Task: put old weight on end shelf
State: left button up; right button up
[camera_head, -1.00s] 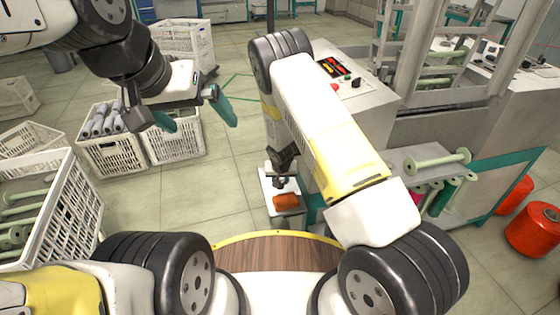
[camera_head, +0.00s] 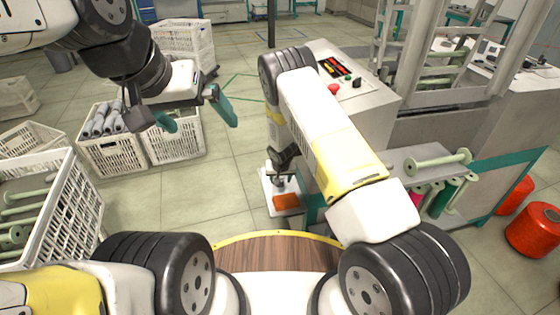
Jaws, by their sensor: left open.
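My left gripper (camera_head: 194,118) is open and empty in the upper left, above the floor and the crates, with its two teal fingers apart. My right arm bends down beside the machine, and its gripper (camera_head: 279,181) is small and partly hidden over a small white shelf (camera_head: 268,199). An orange block (camera_head: 287,201) shows on the shelf, just below that gripper in the picture. I cannot tell whether the right fingers touch anything. No object is clearly recognisable as the old weight.
A grey machine with a control panel (camera_head: 343,75) stands right of the shelf. Pale green bobbins (camera_head: 437,164) lie on its side ledge. Red thread spools (camera_head: 535,230) stand at the right. White crates (camera_head: 112,155) stand at the left. The floor between crates and shelf is clear.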

jog(key=shift+r, duration=0.1)
jog(key=v, duration=1.2)
